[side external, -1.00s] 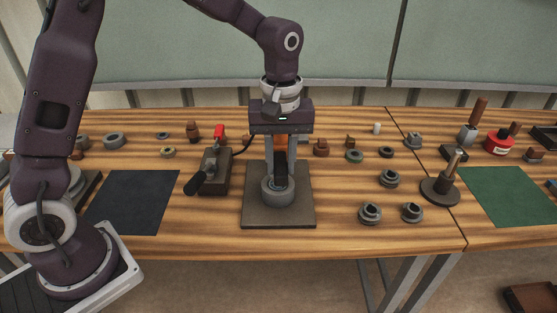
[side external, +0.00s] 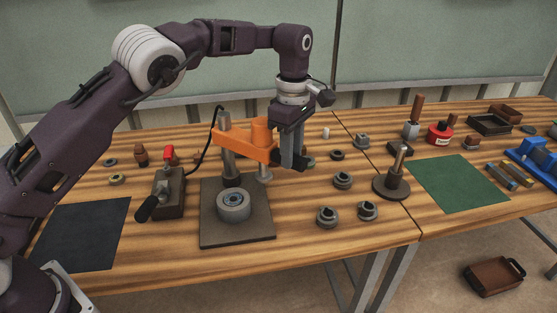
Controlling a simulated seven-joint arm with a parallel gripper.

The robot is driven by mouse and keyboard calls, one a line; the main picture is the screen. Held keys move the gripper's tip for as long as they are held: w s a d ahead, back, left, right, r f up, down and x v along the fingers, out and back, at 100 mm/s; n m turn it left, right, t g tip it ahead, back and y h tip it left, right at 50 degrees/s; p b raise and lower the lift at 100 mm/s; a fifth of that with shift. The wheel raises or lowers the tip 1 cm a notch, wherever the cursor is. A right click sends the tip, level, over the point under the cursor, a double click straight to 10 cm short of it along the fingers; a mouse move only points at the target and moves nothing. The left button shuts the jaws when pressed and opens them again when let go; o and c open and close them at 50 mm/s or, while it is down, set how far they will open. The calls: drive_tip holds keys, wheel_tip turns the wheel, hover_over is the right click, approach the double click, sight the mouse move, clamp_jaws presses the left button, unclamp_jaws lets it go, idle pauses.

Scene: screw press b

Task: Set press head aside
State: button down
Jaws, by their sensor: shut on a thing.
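The press head (side external: 238,145) is an orange arm with an upright orange cylinder on top. It reaches to the right from a grey post at the back of the dark press base plate (side external: 254,234). A grey ram (side external: 264,173) shows under its outer part, right of the round grey seat (side external: 233,205) on the plate, whose top is uncovered. My gripper (side external: 296,163) points down and is shut at the right end of the head. The fingers and a dark part there hide the exact contact.
A clamp-like tool (side external: 168,185) with a red knob stands left of the press. Several grey collars (side external: 327,216) and a dark round stand with a post (side external: 391,188) are to the right. A black mat (side external: 80,235) and a green mat (side external: 458,184) lie clear.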

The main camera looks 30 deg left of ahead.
drive_tip(key=shift+w+a+r+n, duration=0.15)
drive_tip(key=shift+w+n, duration=0.25)
drive_tip(key=shift+w, duration=0.4)
drive_tip(key=shift+w+a+f+n, duration=0.15)
drive_tip(key=shift+w+n, duration=0.25)
drive_tip(key=shift+w, duration=0.35)
drive_tip(key=shift+r, duration=0.1)
drive_tip(key=c, duration=1.2)
unclamp_jaws()
drive_tip(key=shift+o, duration=0.2)
drive_tip(key=shift+d, duration=0.1)
drive_tip(key=shift+s, duration=0.1)
